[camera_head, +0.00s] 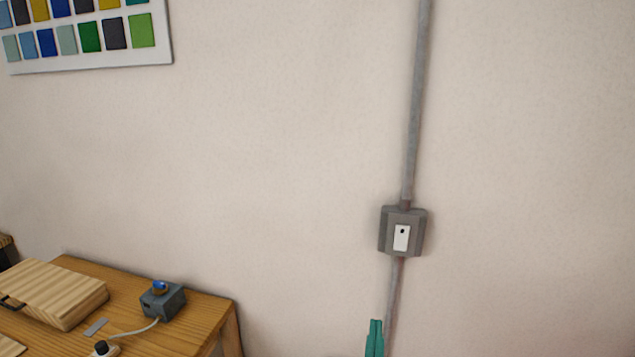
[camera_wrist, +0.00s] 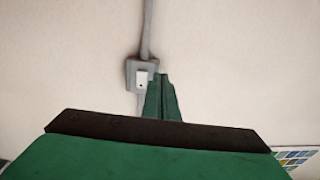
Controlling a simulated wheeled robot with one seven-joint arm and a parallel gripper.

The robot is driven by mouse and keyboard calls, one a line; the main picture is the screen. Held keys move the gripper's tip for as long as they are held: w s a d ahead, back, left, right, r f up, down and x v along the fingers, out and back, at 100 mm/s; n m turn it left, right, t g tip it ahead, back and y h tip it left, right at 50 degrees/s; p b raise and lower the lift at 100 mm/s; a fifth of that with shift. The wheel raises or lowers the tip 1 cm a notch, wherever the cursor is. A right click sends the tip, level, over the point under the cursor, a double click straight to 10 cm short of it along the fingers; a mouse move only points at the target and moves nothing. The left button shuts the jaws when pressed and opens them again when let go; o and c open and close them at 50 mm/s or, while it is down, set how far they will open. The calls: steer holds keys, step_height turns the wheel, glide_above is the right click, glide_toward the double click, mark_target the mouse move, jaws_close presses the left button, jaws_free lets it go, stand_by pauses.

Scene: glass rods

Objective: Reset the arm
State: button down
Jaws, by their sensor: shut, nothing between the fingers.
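My gripper (camera_head: 374,338) shows at the bottom edge of the head view, right of centre, as green fingers pressed together. In the wrist view the same green fingers (camera_wrist: 162,98) point up toward the wall. They are shut with nothing between them. The rest of my arm is out of the head view.
A grey switch box (camera_head: 388,232) with a grey conduit (camera_head: 415,110) is on the wall above my fingers. A wooden table (camera_head: 205,308) at lower left bears a wooden case (camera_head: 55,290) and a grey device (camera_head: 163,303). A colour chart (camera_head: 88,58) hangs upper left.

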steer(key=s+a+f+n+g+y, duration=0.1)
steer(key=s+a+f, duration=0.3)
steer(key=s+f, duration=0.5)
steer(key=s+a+f+y, duration=0.1)
steer(key=s+a+f, duration=0.4)
steer(key=f, duration=0.6)
steer(key=s+a+f+g+y, duration=0.1)
steer(key=s+f, duration=0.1)
steer(key=s, duration=0.9)
steer(key=s+a+f+n+g+y, duration=0.1)
steer(key=s+a+f, duration=0.1)
steer(key=s, duration=0.9)
steer(key=shift+s+f+n, duration=0.3)
steer(key=shift+s+f, duration=0.05)
steer(key=shift+f, duration=0.15)
steer(key=shift+d, duration=0.1)
